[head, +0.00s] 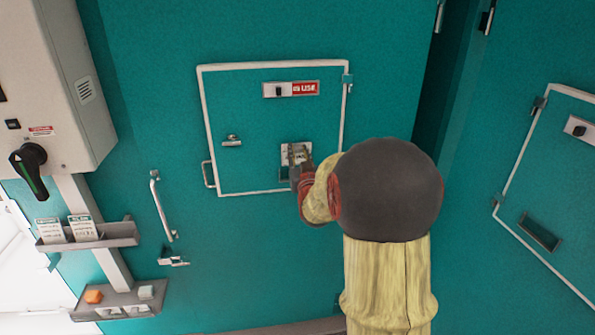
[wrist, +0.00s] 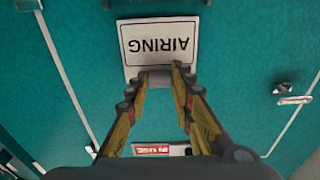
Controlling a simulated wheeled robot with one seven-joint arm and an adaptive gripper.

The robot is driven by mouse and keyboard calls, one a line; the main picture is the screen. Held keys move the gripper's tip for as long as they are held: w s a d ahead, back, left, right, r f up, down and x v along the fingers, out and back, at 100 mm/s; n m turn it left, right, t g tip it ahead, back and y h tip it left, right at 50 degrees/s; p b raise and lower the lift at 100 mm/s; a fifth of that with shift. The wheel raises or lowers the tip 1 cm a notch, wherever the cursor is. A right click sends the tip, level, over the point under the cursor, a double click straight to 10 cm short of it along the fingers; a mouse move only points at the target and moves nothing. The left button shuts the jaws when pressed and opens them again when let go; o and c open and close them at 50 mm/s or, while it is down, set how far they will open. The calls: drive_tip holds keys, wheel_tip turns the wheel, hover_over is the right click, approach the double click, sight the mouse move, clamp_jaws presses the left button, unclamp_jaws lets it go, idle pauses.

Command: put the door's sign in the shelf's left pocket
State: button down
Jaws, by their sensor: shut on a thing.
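A white sign (wrist: 160,45) reading AIRING shows upside down in the wrist view, in front of the teal door. It also shows in the head view (head: 286,153), low on the small hatch, partly hidden by my gripper. My gripper (wrist: 158,76) is shut on the sign's near edge. In the head view my gripper (head: 297,164) reaches the hatch from the right. I cannot tell whether the sign still touches its holder. A grey shelf (head: 120,237) at the left bears two white cards, one reading CLEAN (head: 83,228). Its pocket divisions are unclear.
A lower grey tray (head: 85,315) carries an orange block (head: 93,296) and a pale block (head: 146,292). A red IN USE plate (head: 305,88) is higher on the hatch.

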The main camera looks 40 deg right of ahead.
drive_tip(key=shift+r, duration=0.15)
idle(0.3)
drive_tip(key=b+v, duration=0.4)
drive_tip(key=v, duration=0.6)
drive_tip(key=shift+b, duration=0.35)
drive_tip(key=shift+a, duration=0.1)
idle(1.1)
